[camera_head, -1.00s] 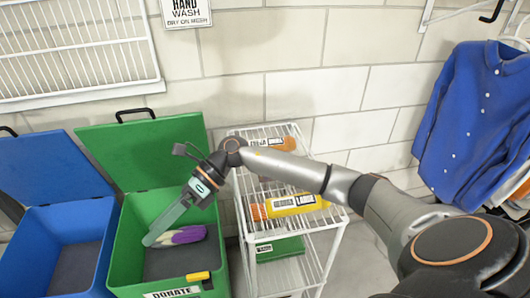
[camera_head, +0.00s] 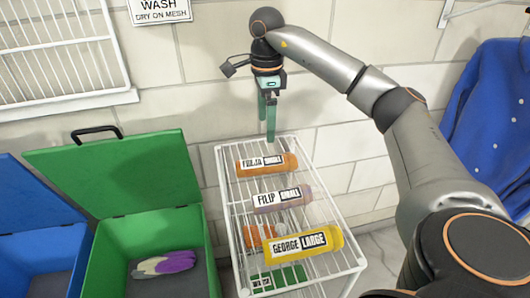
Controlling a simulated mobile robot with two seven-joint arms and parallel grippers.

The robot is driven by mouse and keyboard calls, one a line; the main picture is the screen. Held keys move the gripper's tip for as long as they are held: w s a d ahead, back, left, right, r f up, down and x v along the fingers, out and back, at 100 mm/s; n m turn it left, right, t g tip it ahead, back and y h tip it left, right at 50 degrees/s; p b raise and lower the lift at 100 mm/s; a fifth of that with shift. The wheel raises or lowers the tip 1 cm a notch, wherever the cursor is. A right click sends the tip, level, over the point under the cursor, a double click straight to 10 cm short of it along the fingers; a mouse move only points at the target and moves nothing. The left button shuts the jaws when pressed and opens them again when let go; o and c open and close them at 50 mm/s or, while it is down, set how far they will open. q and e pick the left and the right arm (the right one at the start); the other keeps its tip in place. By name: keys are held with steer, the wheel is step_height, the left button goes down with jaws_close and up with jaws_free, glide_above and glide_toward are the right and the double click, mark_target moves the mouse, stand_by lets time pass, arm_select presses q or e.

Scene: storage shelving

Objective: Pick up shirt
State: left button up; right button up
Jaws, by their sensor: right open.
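A blue shirt (camera_head: 492,125) hangs at the right edge, partly cut off by the frame and partly behind my right arm. My right gripper (camera_head: 266,118) hangs pointing down above the back of the white wire rack, well to the left of the shirt. Its two green fingers look empty. My left gripper is not in view.
The wire rack (camera_head: 229,222) holds several labelled bottles, including a yellow one (camera_head: 304,245). A green bin (camera_head: 102,268) with its lid up holds a purple and white cloth item (camera_head: 165,263). A blue bin (camera_head: 78,240) stands at the left. A wire panel hangs on the wall.

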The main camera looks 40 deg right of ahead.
steer(key=b, duration=0.1)
glide_above(266, 158)
step_height(266, 158, down, 7)
steer(key=shift+s+r, duration=0.15)
steer(key=shift+f, duration=0.55)
step_height(266, 158, down, 5)
steer(key=shift+r+b, duration=0.2)
steer(key=shift+b, duration=0.25)
steer(key=shift+r, duration=0.1)
steer(key=c, duration=1.5)
steer(key=shift+w+r, duration=0.1)
steer(key=shift+w, duration=0.1)
